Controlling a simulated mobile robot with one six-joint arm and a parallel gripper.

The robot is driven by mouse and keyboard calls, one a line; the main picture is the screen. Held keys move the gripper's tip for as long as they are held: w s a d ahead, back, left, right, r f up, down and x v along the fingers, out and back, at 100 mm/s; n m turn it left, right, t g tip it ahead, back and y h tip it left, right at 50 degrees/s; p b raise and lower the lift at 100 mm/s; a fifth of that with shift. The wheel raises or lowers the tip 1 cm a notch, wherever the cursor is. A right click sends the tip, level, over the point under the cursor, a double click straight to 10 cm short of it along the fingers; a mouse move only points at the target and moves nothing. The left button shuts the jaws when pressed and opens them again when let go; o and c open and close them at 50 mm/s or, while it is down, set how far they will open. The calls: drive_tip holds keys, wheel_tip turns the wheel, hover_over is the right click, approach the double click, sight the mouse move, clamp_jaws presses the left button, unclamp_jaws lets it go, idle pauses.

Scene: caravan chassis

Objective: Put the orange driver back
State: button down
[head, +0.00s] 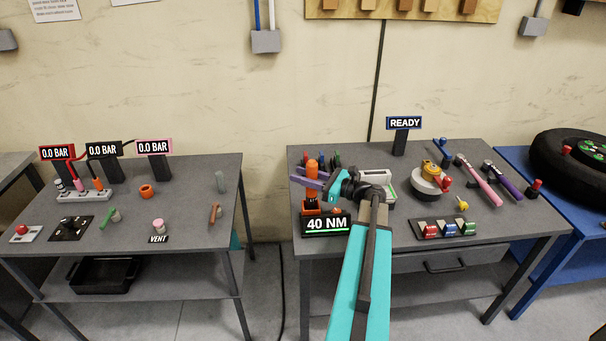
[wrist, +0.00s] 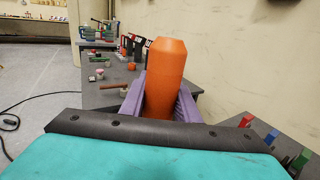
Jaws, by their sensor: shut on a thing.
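The orange driver (head: 312,166) is upright at the left of the right-hand bench. My gripper (head: 308,178) has purple fingers and is shut on the driver's handle. In the wrist view the orange handle (wrist: 166,75) stands between the purple fingers and leans slightly. Below the fingers, more orange (head: 311,207) shows just above the 40 NM display (head: 326,225). I cannot tell whether that is the driver's lower end or part of a stand. The driver's tip is hidden.
Blue and green handles (head: 323,161) stand close behind my gripper. A white box (head: 375,175) and a round white-based device (head: 428,185) lie to the right. A READY sign (head: 404,123) stands at the back. A gap separates this bench from the left bench (head: 190,177).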

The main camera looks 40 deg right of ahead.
drive_tip(key=shift+f, duration=0.5)
drive_tip(key=c, duration=1.3)
unclamp_jaws()
drive_tip(key=shift+f, duration=0.1)
drive_tip(key=shift+s, duration=0.1)
drive_tip(key=b+v, duration=0.4)
drive_tip(key=v, duration=0.9)
drive_tip(key=shift+s+d, duration=0.1)
drive_tip(key=shift+s, duration=0.25)
